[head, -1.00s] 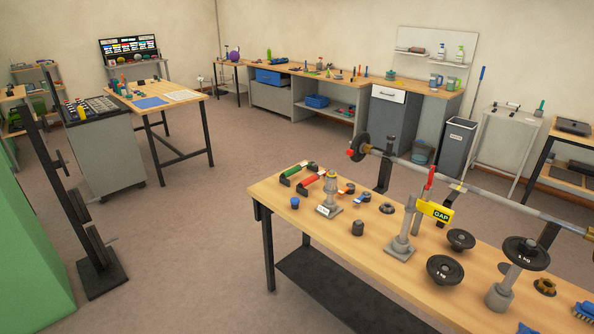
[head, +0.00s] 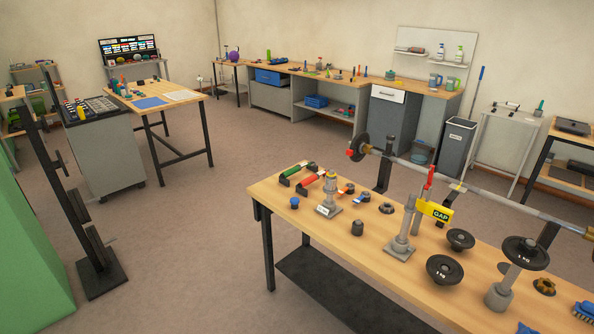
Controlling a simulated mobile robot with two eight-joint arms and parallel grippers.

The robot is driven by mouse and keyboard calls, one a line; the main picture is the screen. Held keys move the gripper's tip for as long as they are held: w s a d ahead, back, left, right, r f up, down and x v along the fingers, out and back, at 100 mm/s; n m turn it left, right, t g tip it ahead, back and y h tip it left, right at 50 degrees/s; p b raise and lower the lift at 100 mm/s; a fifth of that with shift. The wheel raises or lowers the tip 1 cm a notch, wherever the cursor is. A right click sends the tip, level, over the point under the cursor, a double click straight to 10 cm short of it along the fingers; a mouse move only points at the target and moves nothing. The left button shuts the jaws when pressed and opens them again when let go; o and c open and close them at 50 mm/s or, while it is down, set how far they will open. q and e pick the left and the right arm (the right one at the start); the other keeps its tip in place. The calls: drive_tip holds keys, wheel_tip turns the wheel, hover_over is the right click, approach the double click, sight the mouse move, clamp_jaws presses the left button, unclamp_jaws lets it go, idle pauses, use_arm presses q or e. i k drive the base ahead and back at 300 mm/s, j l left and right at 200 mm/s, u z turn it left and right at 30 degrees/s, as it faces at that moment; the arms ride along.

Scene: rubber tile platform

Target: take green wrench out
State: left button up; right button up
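I cannot make out a green wrench for certain. A small green item (head: 538,108) on the rack at the right is too small to identify. Neither of my grippers shows in the head view.
The near bench also holds grey posts (head: 401,240), black weight discs (head: 445,270) and a long barbell (head: 470,189) along its back. A tool cart (head: 110,165) and another table (head: 165,93) stand at the left. Open floor (head: 215,210) lies between.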

sight(285, 174)
drive_tip(key=i+z, duration=0.1)
drive_tip(key=z, duration=0.3)
drive_tip(key=i+j+z, duration=0.1)
drive_tip(key=z, duration=0.3)
drive_tip(key=i+j+z, duration=0.1)
drive_tip(key=z, duration=0.25)
drive_tip(key=i+j+z, duration=0.2)
drive_tip(key=j, duration=0.15)
drive_tip(key=i+j+z, duration=0.2)
drive_tip(key=j, duration=0.15)
drive_tip(key=j+z, duration=0.2)
drive_tip(key=j, duration=0.15)
drive_tip(key=i+j, duration=0.15)
drive_tip(key=j, duration=0.35)
drive_tip(key=i+j+z, duration=0.1)
drive_tip(key=j, duration=0.4)
drive_tip(key=i+j, duration=0.1)
drive_tip(key=j, duration=0.45)
drive_tip(key=i+j, duration=0.15)
drive_tip(key=j, duration=0.35)
drive_tip(key=i+j+z, duration=0.1)
drive_tip(key=j, duration=0.4)
